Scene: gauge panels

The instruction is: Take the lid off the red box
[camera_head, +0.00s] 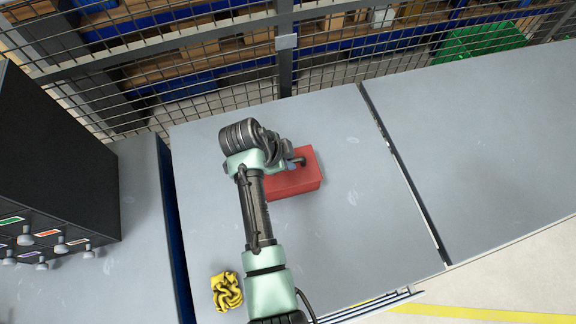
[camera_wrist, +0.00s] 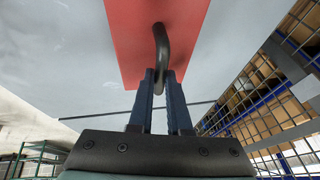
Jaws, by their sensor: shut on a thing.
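The red box (camera_head: 307,178) sits on the grey table, partly hidden behind my arm in the head view. In the wrist view its red lid (camera_wrist: 128,40) fills the top middle, with a dark curved handle (camera_wrist: 162,45) on it. My gripper (camera_wrist: 161,78) is shut on the lower end of this handle. In the head view my gripper (camera_head: 297,163) is at the box's upper side. I cannot tell whether the lid rests on the box or is raised from it.
A yellow crumpled cloth-like thing (camera_head: 227,291) lies near the table's front left. A black cabinet (camera_head: 55,165) with labelled knobs stands at the left. A wire mesh fence (camera_head: 200,65) runs behind the tables. The grey table (camera_head: 365,240) is clear right of the box.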

